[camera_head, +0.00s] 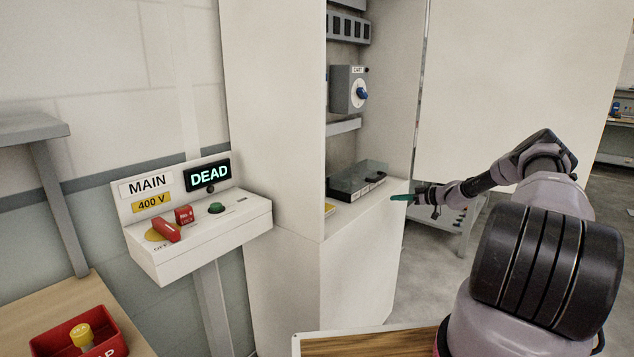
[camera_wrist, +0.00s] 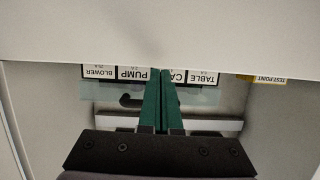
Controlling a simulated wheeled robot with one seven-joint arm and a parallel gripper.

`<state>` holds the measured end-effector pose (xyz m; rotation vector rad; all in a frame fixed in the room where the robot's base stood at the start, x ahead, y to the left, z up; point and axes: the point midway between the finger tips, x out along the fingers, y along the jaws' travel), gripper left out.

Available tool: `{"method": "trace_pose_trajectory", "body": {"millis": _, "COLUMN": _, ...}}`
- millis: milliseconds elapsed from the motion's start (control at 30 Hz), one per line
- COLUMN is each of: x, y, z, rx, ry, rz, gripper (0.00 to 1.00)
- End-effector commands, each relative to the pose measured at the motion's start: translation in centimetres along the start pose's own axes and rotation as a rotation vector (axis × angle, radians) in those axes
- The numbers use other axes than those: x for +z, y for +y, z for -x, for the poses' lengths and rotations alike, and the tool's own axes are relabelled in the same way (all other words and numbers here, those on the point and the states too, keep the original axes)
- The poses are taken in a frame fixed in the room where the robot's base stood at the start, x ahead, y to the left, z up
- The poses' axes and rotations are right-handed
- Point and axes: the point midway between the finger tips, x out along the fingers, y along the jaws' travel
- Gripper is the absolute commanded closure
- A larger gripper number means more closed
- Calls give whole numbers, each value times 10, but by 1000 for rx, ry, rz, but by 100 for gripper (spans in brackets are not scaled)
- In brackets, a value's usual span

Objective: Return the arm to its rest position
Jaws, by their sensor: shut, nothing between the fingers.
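My arm extends from the lower right of the head view toward the open cabinet (camera_head: 270,120). My gripper (camera_head: 393,197) has green fingers and is level with the cabinet's lower shelf, at its front right edge. In the wrist view, the two green fingers (camera_wrist: 160,72) lie side by side, shut with nothing between them. They point toward a row of upside-down labels, including PUMP (camera_wrist: 132,74) and TABLE (camera_wrist: 204,76); one label is partly hidden by the fingers. I cannot tell whether the fingertips touch anything.
A grey CART box (camera_head: 348,88) with a blue knob and a dark block (camera_head: 356,180) with a clear cover are in the cabinet. A white MAIN panel (camera_head: 200,232) shows DEAD at left. A red tray (camera_head: 112,318) is lower left.

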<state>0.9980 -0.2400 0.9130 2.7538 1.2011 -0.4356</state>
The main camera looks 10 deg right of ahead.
Motion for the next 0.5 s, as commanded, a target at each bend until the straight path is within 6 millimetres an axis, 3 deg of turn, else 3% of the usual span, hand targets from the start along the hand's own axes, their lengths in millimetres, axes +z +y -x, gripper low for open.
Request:
{"method": "trace_pose_trajectory", "body": {"millis": 33, "x": -22, "y": -9, "z": -4, "rx": -28, "ry": -22, "rz": 5, "gripper": 100}}
{"method": "trace_pose_trajectory", "body": {"millis": 233, "x": -103, "y": -66, "z": -11, "rx": -141, "ry": -181, "rz": -43, "gripper": 100}}
{"method": "trace_pose_trajectory", "body": {"millis": 500, "x": -195, "y": -153, "z": 8, "rx": -170, "ry": -432, "rz": -130, "gripper": 100}}
